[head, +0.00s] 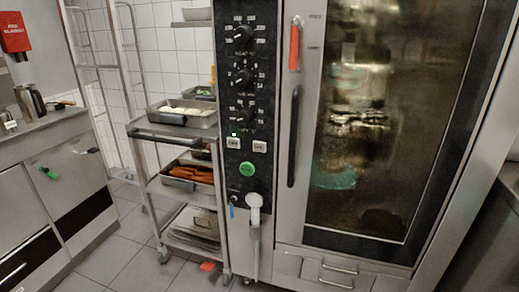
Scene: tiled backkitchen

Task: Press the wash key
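A tall combi oven fills the middle and right of the head view, with a black control panel (243,100) on its left side. Two small pale rectangular keys sit side by side below the dials: a left key (232,143) and a right key (259,146). Their lettering is too small to read, so I cannot tell which is the wash key. A small green light (234,133) glows above the left key. A round green button (246,168) lies below them. Neither of my grippers is in view.
A white spray handle (254,203) hangs below the panel. The glass oven door (385,120) has a dark vertical handle (293,140). A rack trolley (150,180) with food trays stands close left of the oven. A steel counter (45,125) is further left. Tiled floor (110,265) shows between.

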